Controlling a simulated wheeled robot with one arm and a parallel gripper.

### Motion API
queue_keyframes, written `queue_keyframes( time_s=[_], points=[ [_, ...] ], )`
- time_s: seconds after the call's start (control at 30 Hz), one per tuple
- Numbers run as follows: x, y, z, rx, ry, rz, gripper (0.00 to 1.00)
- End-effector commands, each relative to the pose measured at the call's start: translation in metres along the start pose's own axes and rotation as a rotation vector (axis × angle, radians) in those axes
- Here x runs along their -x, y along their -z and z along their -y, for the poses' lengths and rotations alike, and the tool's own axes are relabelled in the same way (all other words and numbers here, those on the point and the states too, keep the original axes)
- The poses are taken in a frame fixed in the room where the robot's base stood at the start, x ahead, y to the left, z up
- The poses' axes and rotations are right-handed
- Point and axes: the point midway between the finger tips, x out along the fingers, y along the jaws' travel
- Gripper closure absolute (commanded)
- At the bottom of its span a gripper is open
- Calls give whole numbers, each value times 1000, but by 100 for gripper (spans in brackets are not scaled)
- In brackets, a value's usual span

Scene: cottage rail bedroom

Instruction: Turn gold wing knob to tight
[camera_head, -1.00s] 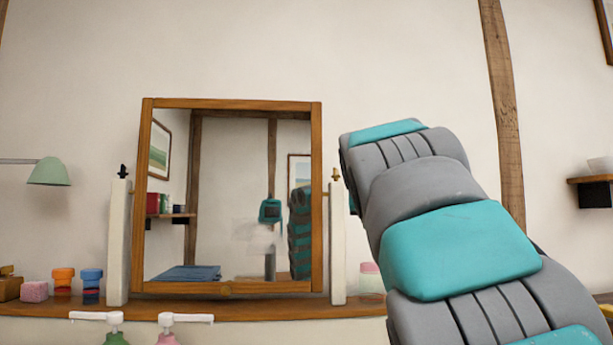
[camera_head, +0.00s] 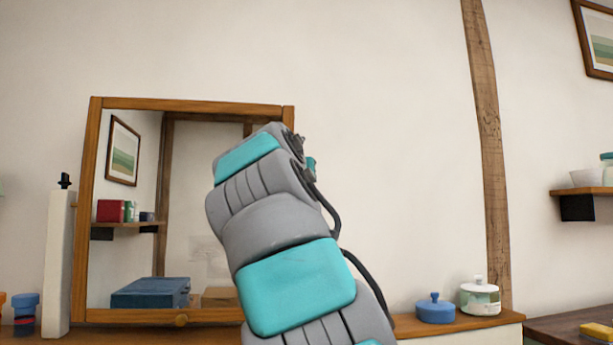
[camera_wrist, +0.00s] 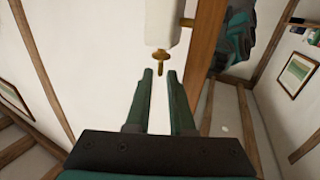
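The gold wing knob (camera_wrist: 159,58) sits on the end of a white post (camera_wrist: 163,22) in the wrist view, beside the wooden mirror frame (camera_wrist: 208,50). My gripper (camera_wrist: 160,74) is open and empty, with the knob's tip just at the gap between its fingertips. I cannot tell whether either finger touches it. In the head view, my arm hides the gold knob, the right post and my gripper. The tilting mirror (camera_head: 185,215) stands on a wooden shelf, with a black knob (camera_head: 65,181) on its left white post (camera_head: 58,262).
A blue lidded pot (camera_head: 435,310) and a white lidded pot (camera_head: 480,297) stand on the wooden shelf (camera_head: 440,327) right of my arm. A wall shelf (camera_head: 585,191) holds a bowl (camera_head: 586,178). The wall between the mirror and the timber post (camera_head: 487,150) is clear.

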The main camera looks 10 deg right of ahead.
Motion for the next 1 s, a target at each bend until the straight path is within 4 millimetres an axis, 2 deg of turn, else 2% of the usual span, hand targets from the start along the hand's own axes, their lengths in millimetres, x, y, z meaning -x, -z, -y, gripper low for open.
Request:
queue_keyframes(
  time_s=[0.1, 0.2, 0.47, 0.67, 1.0],
  points=[
    [-14, 1, 0, 0, 0, 1, 79],
    [-19, 1, 0, 0, 0, 0, 79],
    [-20, 0, 0, 0, 0, 0, 79],
    [-20, 0, 0, 0, 0, 0, 99],
    [-20, 0, 0, 0, 0, 0, 100]
  ],
)
